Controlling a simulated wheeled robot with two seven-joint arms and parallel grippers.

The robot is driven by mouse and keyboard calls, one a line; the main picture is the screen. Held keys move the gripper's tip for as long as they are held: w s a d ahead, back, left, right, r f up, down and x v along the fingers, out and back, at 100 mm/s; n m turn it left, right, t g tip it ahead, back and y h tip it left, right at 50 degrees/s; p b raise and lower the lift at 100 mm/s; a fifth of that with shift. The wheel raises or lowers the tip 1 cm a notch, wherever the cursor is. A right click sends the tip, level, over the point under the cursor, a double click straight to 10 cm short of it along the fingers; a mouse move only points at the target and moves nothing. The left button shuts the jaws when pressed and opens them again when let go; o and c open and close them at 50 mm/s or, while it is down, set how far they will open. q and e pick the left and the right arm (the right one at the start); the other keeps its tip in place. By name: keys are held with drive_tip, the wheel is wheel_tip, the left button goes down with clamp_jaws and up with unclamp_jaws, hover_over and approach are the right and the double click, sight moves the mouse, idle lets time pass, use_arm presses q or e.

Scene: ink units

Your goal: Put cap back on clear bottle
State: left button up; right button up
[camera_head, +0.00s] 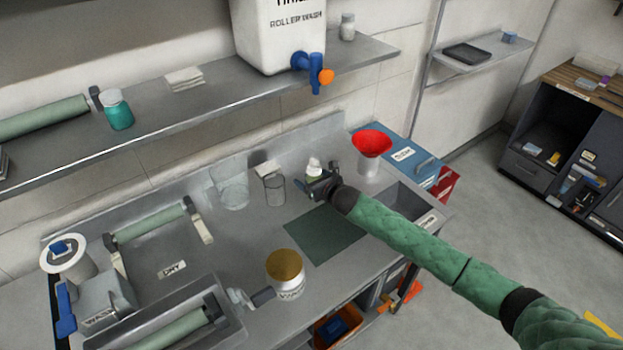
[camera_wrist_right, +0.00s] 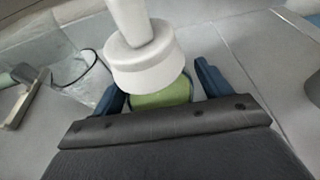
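A small bottle (camera_head: 314,168) with a white nozzle top stands at the back of the steel counter. In the right wrist view its white nozzle cap (camera_wrist_right: 145,62) sits above a green body (camera_wrist_right: 163,97). My right gripper (camera_head: 322,185) is at this bottle. Its blue fingers (camera_wrist_right: 160,95) stand wide on either side of the green body, with small gaps showing. A clear container (camera_head: 368,165) with a red funnel (camera_head: 371,143) on top stands to the right. I cannot make out a loose cap. My left gripper is out of view.
A clear beaker (camera_head: 231,186) and a smaller glass (camera_head: 274,188) stand left of my right gripper. A gold-lidded jar (camera_head: 285,272) is near the front edge. A green mat (camera_head: 325,234) lies bare. Roller trays (camera_head: 170,245) fill the left. A shelf (camera_head: 215,92) hangs behind.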

drive_tip(key=shift+r, duration=0.1)
drive_tip(key=shift+s+d+r+p, duration=0.1)
drive_tip(key=shift+s+d+p, duration=0.1)
drive_tip(key=shift+p, duration=0.1)
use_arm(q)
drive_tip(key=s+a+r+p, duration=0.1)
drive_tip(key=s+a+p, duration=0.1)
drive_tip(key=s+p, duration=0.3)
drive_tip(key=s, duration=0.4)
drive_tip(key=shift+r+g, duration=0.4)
use_arm(e)
drive_tip(key=v, duration=1.1)
drive_tip(key=shift+s, duration=0.2)
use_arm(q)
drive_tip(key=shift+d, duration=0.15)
use_arm(e)
drive_tip(key=shift+d, duration=0.1)
